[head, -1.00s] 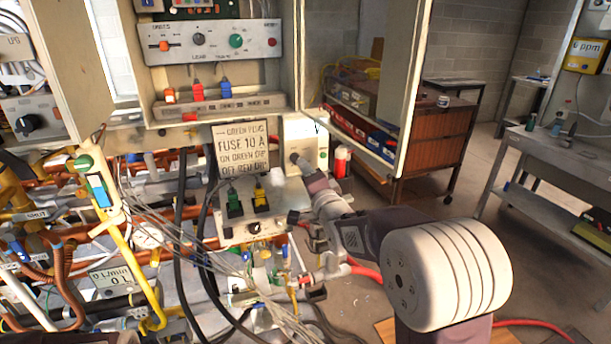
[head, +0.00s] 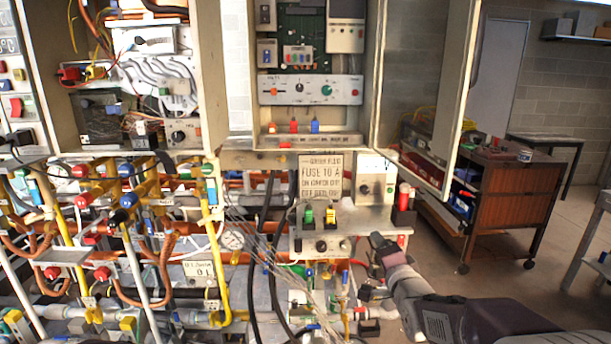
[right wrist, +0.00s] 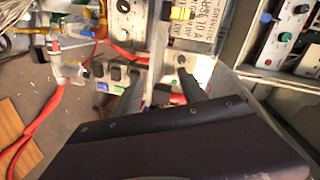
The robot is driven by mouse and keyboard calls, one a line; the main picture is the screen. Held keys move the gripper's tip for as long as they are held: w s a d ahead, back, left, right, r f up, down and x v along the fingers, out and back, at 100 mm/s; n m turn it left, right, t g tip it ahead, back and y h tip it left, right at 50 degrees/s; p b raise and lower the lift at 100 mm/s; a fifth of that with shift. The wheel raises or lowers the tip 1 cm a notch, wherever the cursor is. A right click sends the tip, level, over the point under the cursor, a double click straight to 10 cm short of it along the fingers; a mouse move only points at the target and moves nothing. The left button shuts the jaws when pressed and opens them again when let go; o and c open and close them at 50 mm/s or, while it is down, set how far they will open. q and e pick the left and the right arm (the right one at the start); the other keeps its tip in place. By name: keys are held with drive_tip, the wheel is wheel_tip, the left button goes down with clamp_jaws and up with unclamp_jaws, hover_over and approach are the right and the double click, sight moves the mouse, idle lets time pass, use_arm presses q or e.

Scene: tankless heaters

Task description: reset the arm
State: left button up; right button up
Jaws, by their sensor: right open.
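My right arm (head: 470,322) comes in from the lower right of the head view. Its gripper end (head: 380,241) points up and left, just right of the small grey panel with green and yellow plugs (head: 318,222). I cannot tell whether it touches anything. In the right wrist view, the two dark fingers of my right gripper (right wrist: 160,88) stand apart with nothing held between them. A pale post and part of a panel show beyond the gap. My left gripper is in neither view.
An open cabinet (head: 310,88) stands above the panel, its door (head: 428,85) swung out to the right. Pipes and valves (head: 130,215) fill the left. A red cylinder (head: 403,196) stands beside the panel. A brown cart (head: 507,205) is behind, with open floor (head: 490,280) around it.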

drive_tip(key=s+f+n+g, duration=0.6)
drive_tip(key=s+f+g, duration=0.3)
drive_tip(key=s+f, duration=0.75)
drive_tip(key=s+f+n+g, duration=0.6)
drive_tip(key=s+f+n, duration=0.1)
drive_tip(key=s, duration=0.6)
wheel_tip(320, 180, up, 12)
drive_tip(key=p, duration=1.2)
drive_tip(key=shift+w+a+r+p, duration=0.25)
drive_tip(key=shift+w+p, duration=0.05)
drive_tip(key=shift+p, duration=0.1)
